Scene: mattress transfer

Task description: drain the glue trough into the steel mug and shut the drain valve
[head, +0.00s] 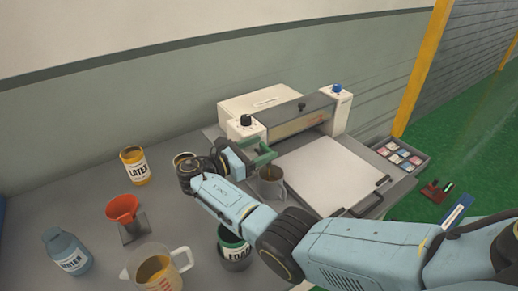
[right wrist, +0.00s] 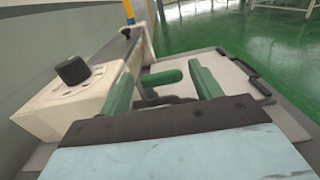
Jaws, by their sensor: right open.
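The gluing machine (head: 285,107) stands at the back of the bench, with its long trough between two white end blocks. The steel mug (head: 272,190) stands upright at the machine's front left, with brown glue (head: 270,173) showing at its mouth. My right gripper (head: 257,153) is over the mug's left rear side, by the left end block. In the right wrist view its green fingers (right wrist: 163,85) are apart, and a green handle (right wrist: 163,77), seemingly the drain valve's, shows between them. I cannot tell whether they touch it. My left gripper is out of view.
A white panel (head: 325,170) lies right of the mug. A latex can (head: 134,165), red funnel (head: 123,208), blue water bottle (head: 65,252), measuring jug (head: 155,270) and green-labelled can (head: 233,247) stand on the left and front. A swatch tray (head: 402,156) sits at the right edge.

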